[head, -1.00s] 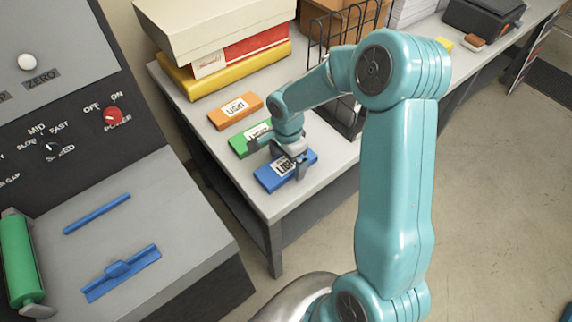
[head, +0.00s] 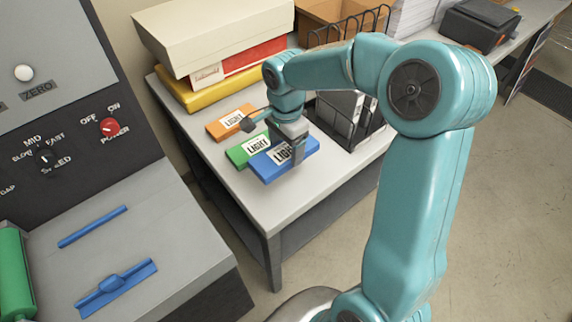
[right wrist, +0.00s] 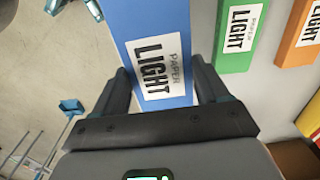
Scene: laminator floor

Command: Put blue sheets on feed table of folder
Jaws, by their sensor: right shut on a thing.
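The blue pack of sheets (head: 270,170), with a white label reading "LIGHT", is at the near edge of the grey side table. My right gripper (head: 283,155) is shut on it from above, one finger on each side. In the right wrist view the blue pack (right wrist: 150,22) sits between the two fingers (right wrist: 165,90), its label reading "PAPER LIGHT". The folder's grey feed table (head: 165,215) is at the lower left, with two blue guides (head: 115,288) on it. Whether the pack is clear of the table top, I cannot tell. My left gripper is not in view.
A green pack (head: 238,152) lies close beside the blue one, and an orange pack (head: 228,122) lies behind. Boxes (head: 215,35) are stacked at the back. A black wire rack (head: 350,120) stands to the right. The folder's control panel (head: 60,100) rises at left.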

